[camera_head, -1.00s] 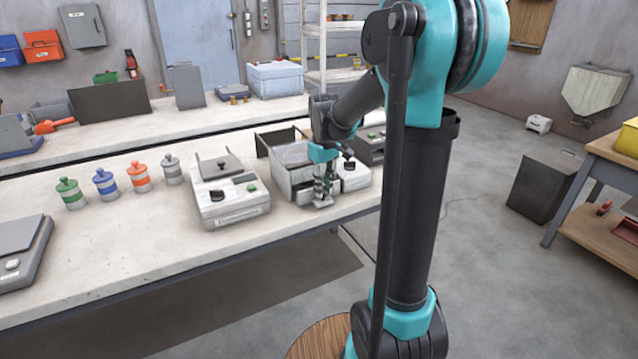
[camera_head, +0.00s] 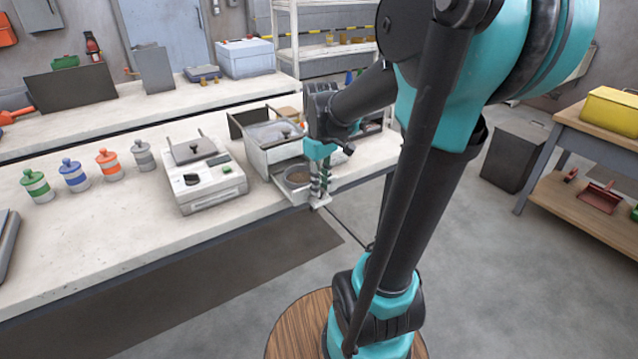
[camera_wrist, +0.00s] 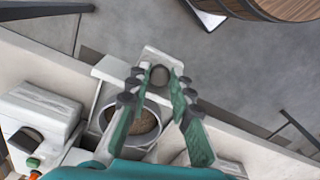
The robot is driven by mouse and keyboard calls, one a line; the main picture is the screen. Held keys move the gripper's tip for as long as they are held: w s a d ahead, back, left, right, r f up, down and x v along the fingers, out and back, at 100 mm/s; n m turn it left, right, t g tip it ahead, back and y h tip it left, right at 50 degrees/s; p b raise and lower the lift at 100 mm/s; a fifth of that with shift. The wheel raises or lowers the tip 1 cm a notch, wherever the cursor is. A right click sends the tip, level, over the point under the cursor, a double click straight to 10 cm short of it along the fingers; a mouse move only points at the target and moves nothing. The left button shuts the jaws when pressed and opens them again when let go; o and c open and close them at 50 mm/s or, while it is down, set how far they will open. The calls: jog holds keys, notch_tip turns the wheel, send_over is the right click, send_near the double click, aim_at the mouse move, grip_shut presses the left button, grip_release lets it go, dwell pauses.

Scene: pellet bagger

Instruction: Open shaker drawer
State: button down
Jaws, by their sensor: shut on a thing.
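The shaker (camera_head: 264,152) is a light grey box on the bench, with its drawer (camera_head: 289,192) slid out at the front. A round pan (camera_head: 297,176) with brown grains sits in the drawer; it also shows in the wrist view (camera_wrist: 146,127). My gripper (camera_head: 320,198) points down at the drawer's front end. In the wrist view its fingers (camera_wrist: 158,82) are closed around a dark round knob (camera_wrist: 159,76) on the drawer's front. Part of the drawer is hidden behind the fingers.
A white device with a dark knob (camera_head: 213,196) stands left of the shaker. Several lidded jars (camera_head: 109,165) stand farther left on the bench.

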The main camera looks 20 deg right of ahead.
jog(key=c, duration=1.6)
grip_release()
notch_tip(320, 180, up, 12)
jog(key=shift+r, duration=0.1)
